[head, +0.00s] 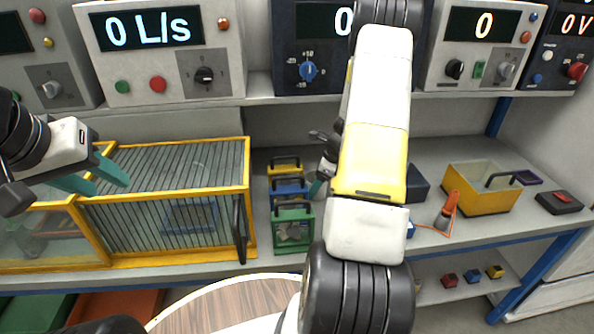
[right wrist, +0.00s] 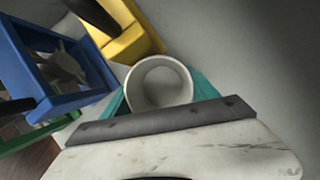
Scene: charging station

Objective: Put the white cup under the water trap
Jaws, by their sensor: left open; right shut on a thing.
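The white cup (right wrist: 160,82) shows in the right wrist view, its round opening facing the camera. My right gripper (right wrist: 160,97) is shut on it, with a teal finger on each side. In the head view my right arm hides the cup and most of that gripper; only a bit of teal finger (head: 317,187) shows beside the small framed units. My left gripper (head: 98,178) is open and empty over the left end of the yellow-framed cage. I cannot tell which thing is the water trap.
Yellow (head: 284,165), blue (head: 289,188) and green (head: 293,226) framed units stand in a row left of my right arm. The yellow-framed cage (head: 165,190) fills the bench's left. A yellow bin (head: 480,201) stands right. Instrument boxes line the shelf above.

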